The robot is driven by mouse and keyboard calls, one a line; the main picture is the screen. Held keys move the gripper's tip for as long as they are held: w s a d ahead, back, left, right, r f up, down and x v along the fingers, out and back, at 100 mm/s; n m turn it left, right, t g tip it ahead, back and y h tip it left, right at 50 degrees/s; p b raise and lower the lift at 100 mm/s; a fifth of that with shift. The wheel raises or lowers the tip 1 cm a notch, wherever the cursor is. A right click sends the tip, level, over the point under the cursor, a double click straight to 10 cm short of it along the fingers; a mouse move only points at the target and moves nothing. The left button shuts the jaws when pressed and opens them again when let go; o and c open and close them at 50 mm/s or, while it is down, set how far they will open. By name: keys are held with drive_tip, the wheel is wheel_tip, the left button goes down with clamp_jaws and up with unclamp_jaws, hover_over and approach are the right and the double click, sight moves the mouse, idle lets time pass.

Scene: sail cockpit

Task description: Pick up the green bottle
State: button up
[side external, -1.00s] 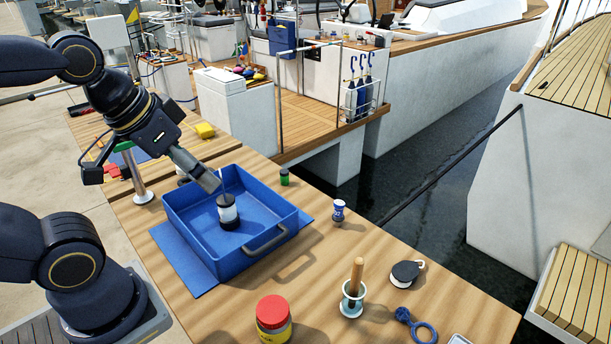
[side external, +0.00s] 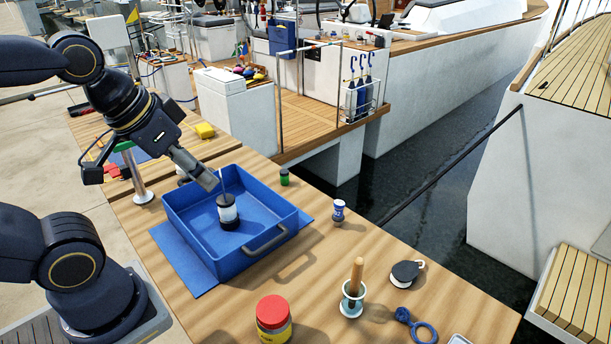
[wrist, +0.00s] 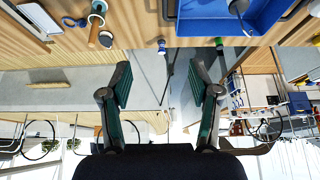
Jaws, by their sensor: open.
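The small green bottle (side external: 284,177) stands upright on the wooden table, just beyond the far corner of the blue tray. In the wrist view the green bottle (wrist: 219,43) appears at the table edge, to the right of the space between the fingers. My gripper (side external: 214,184) is tilted down above the blue tray, left of the bottle and apart from it. In the wrist view my gripper (wrist: 161,88) has its fingers spread with nothing between them.
The blue tray (side external: 194,231) holds a black-and-white cylinder (side external: 228,213). A blue-and-white item (side external: 338,210), a red-lidded jar (side external: 273,318), a wooden-handled tool in a holder (side external: 353,293) and a black-and-white block (side external: 407,272) stand nearby. Water lies beyond the table edge.

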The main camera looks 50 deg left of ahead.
drive_tip(key=w+a+r+n+t, duration=0.2)
drive_tip(key=w+a+r+n, duration=0.1)
drive_tip(key=w+r, duration=0.8)
drive_tip(key=n+g+y, duration=0.3)
drive_tip(key=n+g, duration=0.1)
drive_tip(key=n, duration=0.1)
hover_over(284, 172)
drive_tip(key=s+d, duration=0.4)
drive_tip(key=s, duration=0.1)
wheel_tip(284, 172, down, 30)
drive_tip(key=r, duration=0.1)
drive_tip(key=x, duration=1.1)
drive_tip(key=shift+s+a+f, duration=0.1)
drive_tip(key=shift+f, duration=0.15)
drive_tip(key=x, duration=0.5)
drive_tip(key=shift+w+a+f, duration=0.1)
drive_tip(key=shift+w+f, duration=0.1)
drive_tip(key=shift+w, duration=0.2)
